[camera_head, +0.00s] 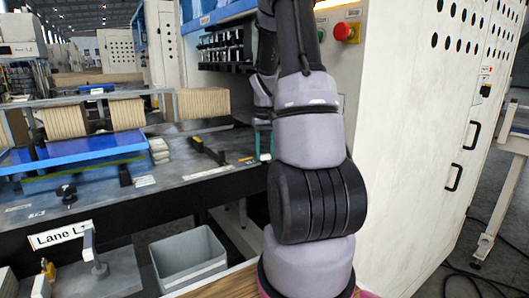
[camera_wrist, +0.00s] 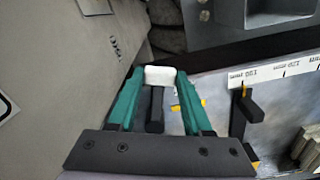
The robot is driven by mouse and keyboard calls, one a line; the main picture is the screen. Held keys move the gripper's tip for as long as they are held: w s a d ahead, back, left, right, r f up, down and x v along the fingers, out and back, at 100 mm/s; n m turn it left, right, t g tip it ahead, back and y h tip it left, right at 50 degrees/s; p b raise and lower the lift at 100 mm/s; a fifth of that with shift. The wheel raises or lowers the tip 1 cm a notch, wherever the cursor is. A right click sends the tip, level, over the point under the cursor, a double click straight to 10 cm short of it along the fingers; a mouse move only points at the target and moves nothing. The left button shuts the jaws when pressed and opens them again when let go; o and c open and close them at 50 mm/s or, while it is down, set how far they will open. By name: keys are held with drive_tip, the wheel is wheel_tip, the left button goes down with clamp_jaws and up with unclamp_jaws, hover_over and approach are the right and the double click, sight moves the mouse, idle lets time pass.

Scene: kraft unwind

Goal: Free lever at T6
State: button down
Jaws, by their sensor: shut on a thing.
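My gripper (camera_wrist: 160,76) has green fingers, with a small white block (camera_wrist: 160,75) held between their tips. A black lever-like bar (camera_wrist: 155,108) shows between the fingers, below the block in the picture; I cannot tell whether they touch. Another black lever (camera_wrist: 246,106) with a yellow mark stands right of my gripper, beside a printed scale. In the head view my gripper (camera_head: 264,146) is mostly hidden behind my arm, at the right end of the machine bed. A black lever (camera_head: 207,148) shows left of it on the bed. I cannot read a T6 label.
A white cabinet (camera_head: 410,150) with a red button (camera_head: 345,31) stands close on the right. A grey bin (camera_head: 188,258) sits below the bed's front edge. Kraft stacks (camera_head: 203,103) and a blue plate (camera_head: 95,147) lie left. The bed between is partly clear.

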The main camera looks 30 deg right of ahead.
drive_tip(key=shift+c, duration=1.6)
unclamp_jaws()
wheel_tip(320, 180, up, 11)
drive_tip(key=s+a+r+t, duration=0.2)
drive_tip(key=s+a+r, duration=0.2)
drive_tip(key=a+r, duration=0.15)
drive_tip(key=s+a+r+t, duration=0.2)
drive_tip(key=s+a+r, duration=0.2)
drive_tip(key=a, duration=0.3)
drive_tip(key=s+a+r+t+y, duration=0.2)
drive_tip(key=s+a+t, duration=0.1)
drive_tip(key=s+a, duration=0.6)
drive_tip(key=shift+s+a+r+m, duration=0.3)
drive_tip(key=shift+s+r, duration=0.1)
drive_tip(key=shift+s, duration=0.45)
